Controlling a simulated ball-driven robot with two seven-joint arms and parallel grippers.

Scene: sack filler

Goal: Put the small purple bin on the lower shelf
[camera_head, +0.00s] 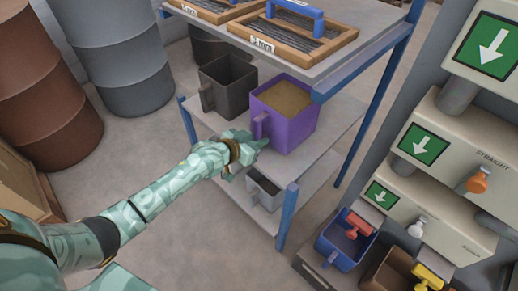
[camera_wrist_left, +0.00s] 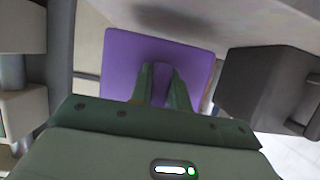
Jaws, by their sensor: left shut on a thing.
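The purple bin (camera_head: 296,127) stands upright on the middle level of the blue-posted shelf rack, filled with a tan, grainy material. Its handle (camera_head: 260,125) faces my left arm. My left gripper (camera_head: 255,146) is at that handle and shut on it. In the left wrist view the purple bin (camera_wrist_left: 125,60) lies straight ahead of my closed fingers (camera_wrist_left: 156,84), which hide the handle there. The rack's lower level is mostly hidden under the middle shelf (camera_head: 318,165); a small grey bin (camera_head: 264,183) shows below. My right gripper is not in view.
A dark grey bin (camera_head: 229,84) stands close left of the purple bin. The top shelf (camera_head: 345,62) with wooden sieves overhangs behind it. A blue front post (camera_head: 287,215) rises nearby. Dispensers with a blue bin (camera_head: 345,242) stand right.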

